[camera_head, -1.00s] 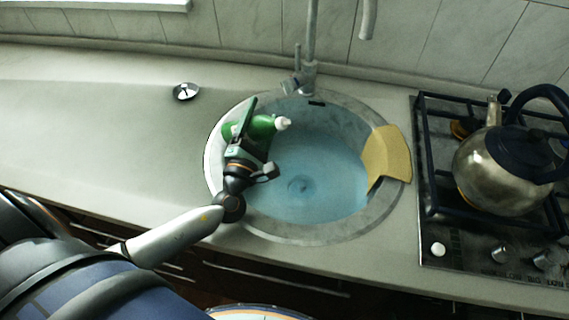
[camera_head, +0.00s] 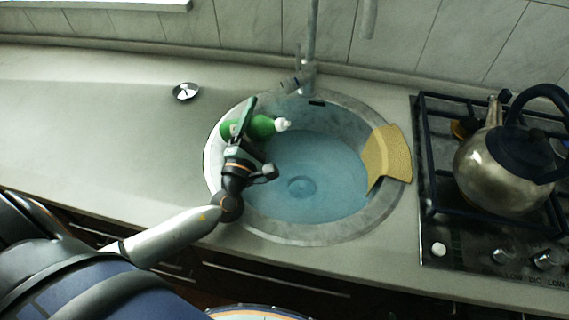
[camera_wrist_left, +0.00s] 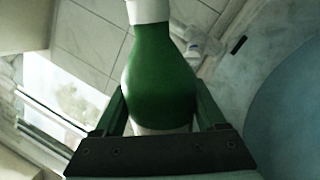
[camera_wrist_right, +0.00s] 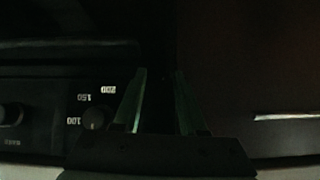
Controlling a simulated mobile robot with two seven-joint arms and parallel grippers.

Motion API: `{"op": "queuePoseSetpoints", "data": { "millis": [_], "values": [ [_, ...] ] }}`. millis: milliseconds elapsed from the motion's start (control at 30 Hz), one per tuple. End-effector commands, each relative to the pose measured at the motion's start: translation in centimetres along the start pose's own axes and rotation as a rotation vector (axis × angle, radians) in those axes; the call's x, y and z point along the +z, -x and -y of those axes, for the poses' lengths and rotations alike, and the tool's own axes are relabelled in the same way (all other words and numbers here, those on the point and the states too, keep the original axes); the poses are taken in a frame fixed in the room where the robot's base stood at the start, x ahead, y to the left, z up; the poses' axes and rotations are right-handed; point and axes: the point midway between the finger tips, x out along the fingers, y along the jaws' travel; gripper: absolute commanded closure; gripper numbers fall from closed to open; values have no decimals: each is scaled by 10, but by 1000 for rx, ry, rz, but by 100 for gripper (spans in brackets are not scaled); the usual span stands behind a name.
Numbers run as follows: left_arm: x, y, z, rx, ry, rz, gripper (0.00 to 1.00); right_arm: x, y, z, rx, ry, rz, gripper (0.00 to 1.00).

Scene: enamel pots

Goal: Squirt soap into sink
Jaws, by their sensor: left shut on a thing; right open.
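The green soap bottle (camera_head: 262,127) with a white cap lies tilted on its side over the left part of the round sink (camera_head: 345,225). Its cap points right, toward the basin. My left gripper (camera_head: 240,128) is shut on the bottle. In the left wrist view the green bottle (camera_wrist_left: 160,75) sits between the two fingers, with its white neck at the top. My right gripper (camera_wrist_right: 158,105) is open and empty in its wrist view, in front of a dark oven panel. It does not show in the head view.
A yellow cloth or sponge (camera_head: 387,155) lies over the sink's right rim. A faucet (camera_head: 300,80) stands behind the basin. A kettle (camera_head: 500,165) sits on the gas stove (camera_head: 480,245) at the right. A small metal drain piece (camera_head: 186,91) lies on the otherwise clear left counter.

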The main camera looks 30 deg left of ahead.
Motion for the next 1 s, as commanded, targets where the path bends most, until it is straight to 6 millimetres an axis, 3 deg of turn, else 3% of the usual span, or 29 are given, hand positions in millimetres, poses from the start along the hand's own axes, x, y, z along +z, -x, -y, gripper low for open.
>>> {"op": "queuePoseSetpoints", "data": {
  "millis": [1000],
  "values": [
    [-2,0,-1,3,-50,16,100,2,-2,0,0,0,0,59]
  ]
}}
